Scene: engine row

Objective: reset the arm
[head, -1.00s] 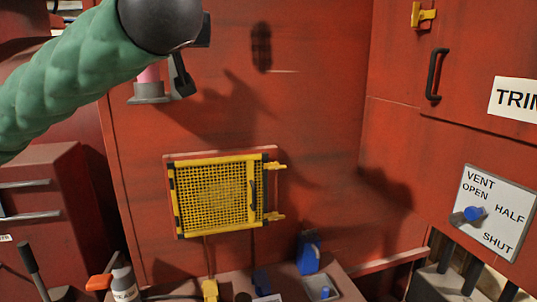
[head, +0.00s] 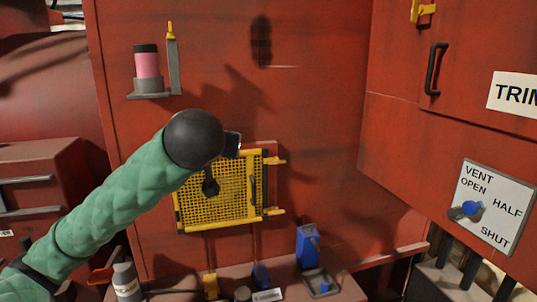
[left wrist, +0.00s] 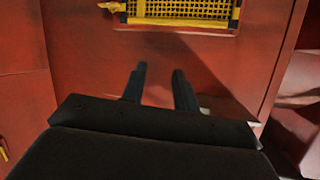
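My left arm in its green sleeve comes in from the left in the head view, with a dark round wrist. The wrist is in front of the upper left part of the yellow mesh guard (head: 222,200) on the red wall and hides part of it. My left gripper (left wrist: 158,78) shows in the left wrist view as two dark fingers apart with nothing between them. The same guard (left wrist: 185,10) shows at the top of that view, beyond the fingers. Contact with the guard cannot be told. My right gripper is in neither view.
A pink canister (head: 147,66) stands on a wall bracket at upper left. A blue box (head: 307,246) and a small tray (head: 321,284) sit on the ledge below. A vent panel (head: 490,205) with a blue knob (head: 470,208) is at right.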

